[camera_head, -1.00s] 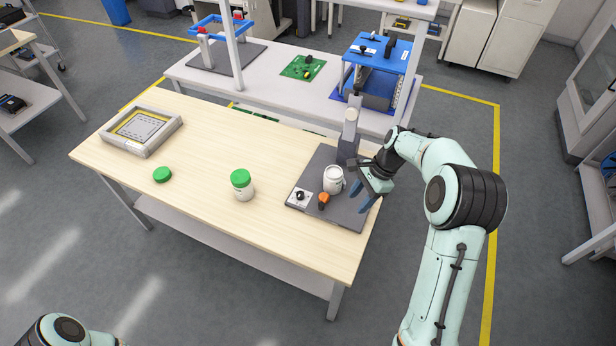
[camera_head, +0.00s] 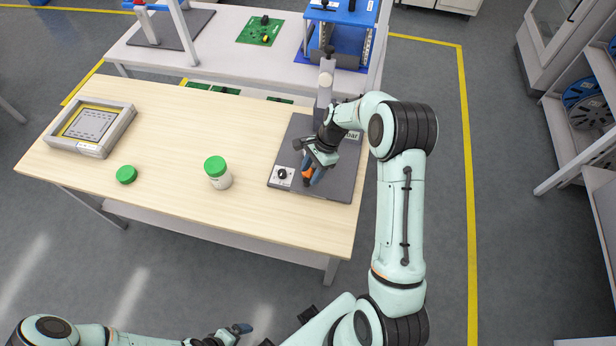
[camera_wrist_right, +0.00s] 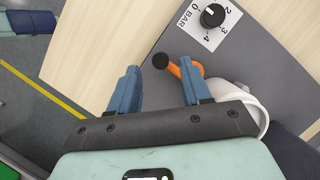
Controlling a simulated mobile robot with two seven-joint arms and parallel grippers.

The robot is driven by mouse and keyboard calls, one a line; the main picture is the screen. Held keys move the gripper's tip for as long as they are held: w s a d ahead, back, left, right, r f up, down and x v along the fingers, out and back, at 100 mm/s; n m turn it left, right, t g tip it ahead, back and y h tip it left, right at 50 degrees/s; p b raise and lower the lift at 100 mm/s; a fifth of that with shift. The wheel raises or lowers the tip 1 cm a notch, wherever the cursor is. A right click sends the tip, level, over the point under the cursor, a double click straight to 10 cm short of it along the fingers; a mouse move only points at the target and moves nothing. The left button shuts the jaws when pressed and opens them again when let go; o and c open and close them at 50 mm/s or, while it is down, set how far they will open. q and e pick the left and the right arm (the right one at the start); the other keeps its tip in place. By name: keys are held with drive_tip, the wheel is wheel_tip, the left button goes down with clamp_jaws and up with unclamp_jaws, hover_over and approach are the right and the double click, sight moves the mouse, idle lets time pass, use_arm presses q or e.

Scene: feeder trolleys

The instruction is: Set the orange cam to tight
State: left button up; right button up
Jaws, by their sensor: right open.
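The orange cam (camera_head: 307,174) is a short orange lever on the dark grey plate (camera_head: 345,188). In the right wrist view the orange cam (camera_wrist_right: 187,73) ends in a black knob. My right gripper (camera_head: 311,170) is open just above it. In the wrist view the right gripper (camera_wrist_right: 158,80) has the knob between and beyond its fingertips, while the orange part lies by the right-hand finger. I cannot tell whether they touch. A white cup (camera_wrist_right: 256,108) stands beside the cam, partly hidden by the gripper. My left gripper (camera_head: 238,330) is low at the bottom edge, away from the table.
A black dial (camera_wrist_right: 212,15) on a white bar scale sits beside the cam. A grey column (camera_head: 325,85) rises at the plate's back. A green-lidded jar (camera_head: 218,173), a green lid (camera_head: 126,175) and a grey frame (camera_head: 125,115) stand on the left of the wooden table (camera_head: 170,195).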

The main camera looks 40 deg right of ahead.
sight(307, 180)
drive_tip(key=shift+x, duration=1.6)
drive_tip(key=shift+f, duration=0.1)
clamp_jaws()
